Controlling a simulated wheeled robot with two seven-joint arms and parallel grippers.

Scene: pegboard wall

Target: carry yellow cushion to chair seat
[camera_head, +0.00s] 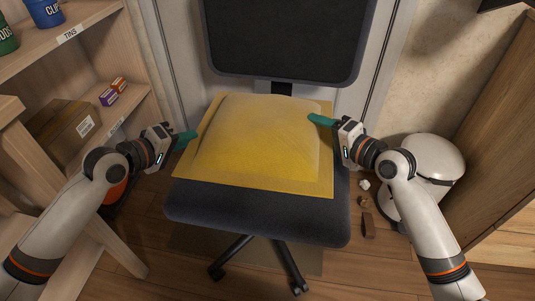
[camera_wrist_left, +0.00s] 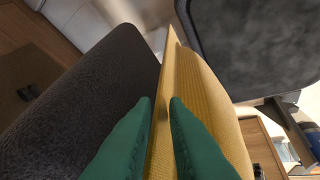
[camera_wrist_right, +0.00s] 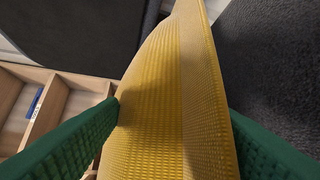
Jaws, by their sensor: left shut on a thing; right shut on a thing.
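The yellow cushion (camera_head: 262,137) lies over the dark chair seat (camera_head: 255,209), toward the chair's backrest (camera_head: 284,35). Whether it rests fully on the seat cannot be told. My left gripper (camera_head: 188,139) is at the cushion's left edge; in the left wrist view its green fingers (camera_wrist_left: 162,105) are shut on the flat yellow rim (camera_wrist_left: 165,85). My right gripper (camera_head: 318,119) is at the cushion's right edge; in the right wrist view its green fingers (camera_wrist_right: 172,106) stand on both sides of the cushion (camera_wrist_right: 165,90), shut on it.
A wooden shelf (camera_head: 75,48) with tins and a cardboard box (camera_head: 62,128) stands at the left. A white rounded bin (camera_head: 432,160) and a wooden panel (camera_head: 480,120) are at the right. Small brown pieces (camera_head: 368,224) lie on the floor beside the chair.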

